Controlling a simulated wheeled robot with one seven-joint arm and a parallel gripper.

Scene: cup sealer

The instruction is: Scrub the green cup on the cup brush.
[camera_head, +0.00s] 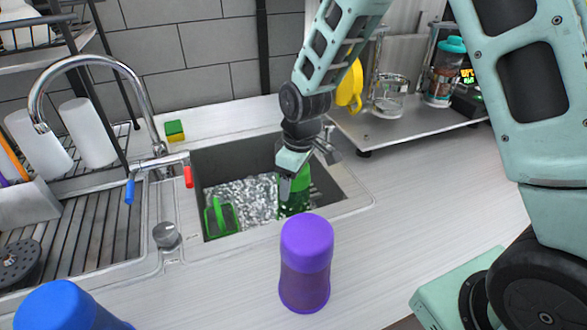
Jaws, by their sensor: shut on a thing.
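The green cup (293,199) is inside the sink, toward its right side. My gripper (291,177) reaches down from above and is shut on the upper part of the cup. The lower end of the cup is hard to make out against the sink contents. I cannot clearly see the cup brush; it may be hidden beneath or behind the cup. A bright green object with a handle (220,217) sits in the left front corner of the sink, and I cannot tell what it is.
The sink (350,198) holds glittering water. A purple cup (305,265) stands on the front counter, and a blue cup (65,308) is at lower left. The faucet (150,118) stands left of the sink. A metal shelf (415,122) with jars is behind right. The right counter is clear.

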